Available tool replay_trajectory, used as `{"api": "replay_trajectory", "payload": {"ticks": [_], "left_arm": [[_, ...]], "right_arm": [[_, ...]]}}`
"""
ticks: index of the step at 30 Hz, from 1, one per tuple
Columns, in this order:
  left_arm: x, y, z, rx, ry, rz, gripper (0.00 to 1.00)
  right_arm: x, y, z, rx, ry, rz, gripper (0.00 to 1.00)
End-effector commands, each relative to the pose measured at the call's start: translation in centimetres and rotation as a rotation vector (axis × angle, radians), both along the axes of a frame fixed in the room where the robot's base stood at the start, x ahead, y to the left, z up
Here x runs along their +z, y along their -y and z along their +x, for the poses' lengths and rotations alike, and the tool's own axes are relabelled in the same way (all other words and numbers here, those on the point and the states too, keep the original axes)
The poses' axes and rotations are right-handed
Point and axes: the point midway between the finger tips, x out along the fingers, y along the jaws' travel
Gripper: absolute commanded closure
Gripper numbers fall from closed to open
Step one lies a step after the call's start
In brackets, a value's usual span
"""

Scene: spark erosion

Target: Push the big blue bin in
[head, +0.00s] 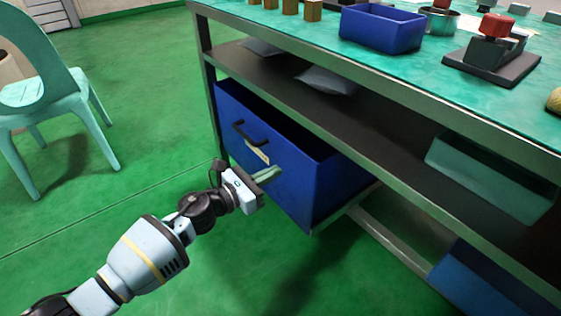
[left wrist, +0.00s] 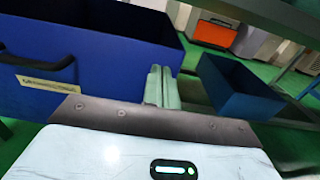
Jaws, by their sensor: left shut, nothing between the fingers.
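The big blue bin (head: 299,183) sits on the lower rack of the workbench in the head view and sticks out past the bench's front edge. Its front has a black handle and a pale label (head: 257,151). My left gripper (head: 270,174) is shut and empty, with its fingertips at the bin's front face, right of and below the label. In the left wrist view the bin (left wrist: 95,75) fills the left side and the shut fingers (left wrist: 161,85) point at its front near the right edge. I cannot tell whether they touch it. My right gripper is not in view.
The workbench (head: 370,75) holds a small blue bin (head: 382,28) and a red-topped device (head: 492,50) on top. Grey bags (head: 327,80) lie on its shelf. Another blue bin (left wrist: 240,88) stands further right. A green chair (head: 48,95) stands left; the green floor between is clear.

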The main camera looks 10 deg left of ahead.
Motion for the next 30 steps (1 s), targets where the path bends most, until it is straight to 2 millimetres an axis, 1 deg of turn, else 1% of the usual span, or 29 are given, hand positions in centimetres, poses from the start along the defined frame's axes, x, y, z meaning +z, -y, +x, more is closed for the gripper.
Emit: {"api": "replay_trajectory", "payload": {"ticks": [1,3,9,15,24,26,27,29,30], "left_arm": [[0.1,-0.7,-1.0,0.0,-0.002,0.003,1.0],[0.1,-1.5,-2.0,0.001,-0.002,0.0,1.0],[-0.1,-3.0,-4.0,-0.001,-0.002,0.0,1.0],[-0.1,-3.6,-4.6,-0.001,-0.001,0.001,1.0],[0.0,-3.6,-4.7,-0.001,-0.001,0.001,1.0],[0.5,-3.6,-4.7,-0.001,0.002,0.001,1.0],[1.2,-3.6,-4.7,-0.001,0.006,0.001,1.0],[2.7,-3.6,-4.7,-0.001,0.015,0.001,1.0],[4.2,-3.6,-4.7,-0.001,0.023,0.001,1.0]], "right_arm": [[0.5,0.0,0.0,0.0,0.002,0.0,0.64],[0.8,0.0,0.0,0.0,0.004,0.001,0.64],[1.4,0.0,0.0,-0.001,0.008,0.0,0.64],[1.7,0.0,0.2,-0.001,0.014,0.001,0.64],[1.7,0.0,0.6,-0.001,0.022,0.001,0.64],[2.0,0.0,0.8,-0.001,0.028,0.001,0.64],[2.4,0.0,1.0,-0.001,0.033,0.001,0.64],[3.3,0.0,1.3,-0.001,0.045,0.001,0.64],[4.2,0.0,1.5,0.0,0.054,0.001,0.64]]}}
